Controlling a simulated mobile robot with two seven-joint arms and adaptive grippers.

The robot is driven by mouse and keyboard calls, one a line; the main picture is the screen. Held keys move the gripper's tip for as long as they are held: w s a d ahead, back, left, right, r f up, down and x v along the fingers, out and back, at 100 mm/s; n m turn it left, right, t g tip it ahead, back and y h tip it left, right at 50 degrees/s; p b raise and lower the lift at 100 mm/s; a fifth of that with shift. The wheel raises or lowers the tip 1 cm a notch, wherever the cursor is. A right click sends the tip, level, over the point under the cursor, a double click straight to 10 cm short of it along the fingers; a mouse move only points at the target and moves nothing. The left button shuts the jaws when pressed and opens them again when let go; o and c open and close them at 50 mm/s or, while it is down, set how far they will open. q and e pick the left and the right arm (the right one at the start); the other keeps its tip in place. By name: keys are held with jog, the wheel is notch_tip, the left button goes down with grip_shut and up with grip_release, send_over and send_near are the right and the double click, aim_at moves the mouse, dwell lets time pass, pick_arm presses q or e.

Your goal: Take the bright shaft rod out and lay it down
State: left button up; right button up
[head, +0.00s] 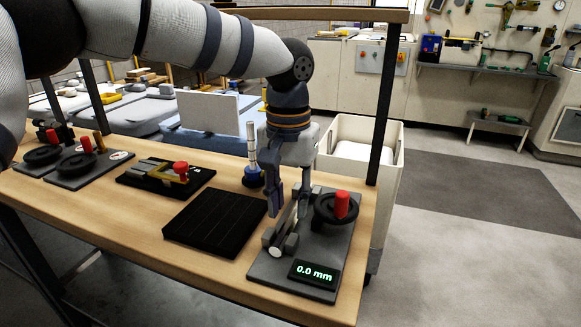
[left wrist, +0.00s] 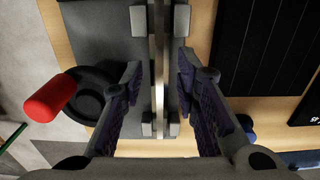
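The bright shaft rod (head: 276,251) lies in the clamp blocks of a grey measuring fixture (head: 262,277) at the right end of the bench. The fixture has a black handwheel with a red knob (head: 341,204) and a display (head: 314,272) reading 0.0 mm. My left gripper (head: 288,211) points down over the rod. In the left wrist view its fingers (left wrist: 157,78) are open, one on each side of the rod (left wrist: 159,50), with gaps showing. My right gripper is not in view.
A black grooved tray (head: 213,224) lies empty left of the fixture. A blue-based upright stand (head: 253,165) is behind it. Other fixtures with red knobs (head: 180,168) stand farther left. A dark post (head: 386,100) rises at the bench's right edge, by a white bin (head: 365,130).

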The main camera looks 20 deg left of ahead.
aim_at(289, 221)
pick_arm(q)
jog(key=shift+f, duration=1.85)
jog(key=shift+r, duration=0.1)
grip_shut()
